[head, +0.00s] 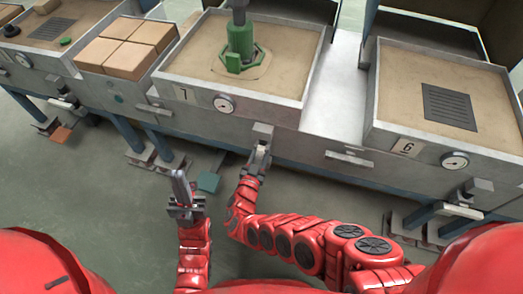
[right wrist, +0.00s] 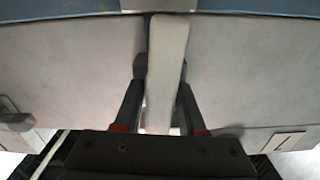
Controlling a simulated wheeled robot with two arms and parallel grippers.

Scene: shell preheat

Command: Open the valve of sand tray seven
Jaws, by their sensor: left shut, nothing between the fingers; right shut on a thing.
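Sand tray seven (head: 290,107), marked with a 7, stands at the centre of the head view with a round gauge on its front. A grey valve block (head: 263,131) sticks out below its front edge. My right gripper (head: 260,157) is just below this block. In the right wrist view, my right gripper (right wrist: 160,95) is shut on a pale grey valve handle (right wrist: 167,65), with one dark finger on each side. The handle is mostly hidden by the gripper in the head view. My left gripper (head: 181,182) is shut and empty, over the floor to the left.
A green fixture (head: 240,50) stands in tray seven's sand under a grey vertical tool. Tray six (head: 405,146), with a dark grate, is to the right. Tan blocks (head: 128,42) lie to the left. A teal pedal (head: 208,182) is low between my grippers. Open floor lies in front.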

